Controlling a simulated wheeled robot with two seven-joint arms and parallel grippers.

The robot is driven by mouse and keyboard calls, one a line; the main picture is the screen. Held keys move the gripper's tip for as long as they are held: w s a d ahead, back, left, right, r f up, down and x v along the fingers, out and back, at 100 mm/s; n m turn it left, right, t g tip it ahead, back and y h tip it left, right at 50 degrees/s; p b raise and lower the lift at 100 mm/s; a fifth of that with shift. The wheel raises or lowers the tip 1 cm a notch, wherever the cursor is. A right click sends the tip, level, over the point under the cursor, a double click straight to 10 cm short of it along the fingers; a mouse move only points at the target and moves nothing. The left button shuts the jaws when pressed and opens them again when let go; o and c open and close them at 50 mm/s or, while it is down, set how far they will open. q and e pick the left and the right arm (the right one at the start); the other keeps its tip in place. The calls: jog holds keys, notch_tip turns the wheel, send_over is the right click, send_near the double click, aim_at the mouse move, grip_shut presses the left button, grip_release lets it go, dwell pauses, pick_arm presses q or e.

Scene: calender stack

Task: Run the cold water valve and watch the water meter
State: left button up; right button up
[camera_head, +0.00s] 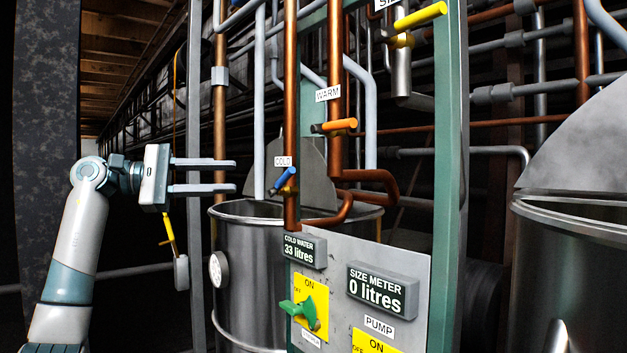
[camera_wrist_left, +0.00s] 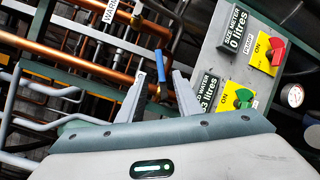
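The cold water valve's blue handle (camera_head: 285,180) sits slanted on a vertical copper pipe, just below a COLD label. The COLD WATER meter (camera_head: 305,250) below it reads 33 litres; in the left wrist view this meter (camera_wrist_left: 207,90) is partly hidden by a finger. My left gripper (camera_head: 236,175) is open and empty, its fingers pointing right, a short gap left of the blue handle. In the left wrist view the blue handle (camera_wrist_left: 160,66) shows beyond and between the fingertips of the open gripper (camera_wrist_left: 158,82). My right gripper is not in view.
A SIZE METER (camera_head: 377,290) reads 0 litres. A green switch (camera_head: 302,309) sits on a yellow ON/OFF plate below the cold water meter. A red switch (camera_wrist_left: 277,50) shows in the wrist view. An orange WARM handle (camera_head: 335,126) is above; a steel tank (camera_head: 245,270) stands behind.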

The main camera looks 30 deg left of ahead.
aim_at(281, 182)
pick_arm(q)
jog(key=shift+w+d, duration=0.1)
dwell(0.3)
jog(key=p+x, duration=0.6)
jog(key=x, duration=1.1)
jog(key=shift+p, duration=0.4)
jog(key=shift+w, duration=0.1)
jog(key=shift+f, duration=0.1)
grip_shut()
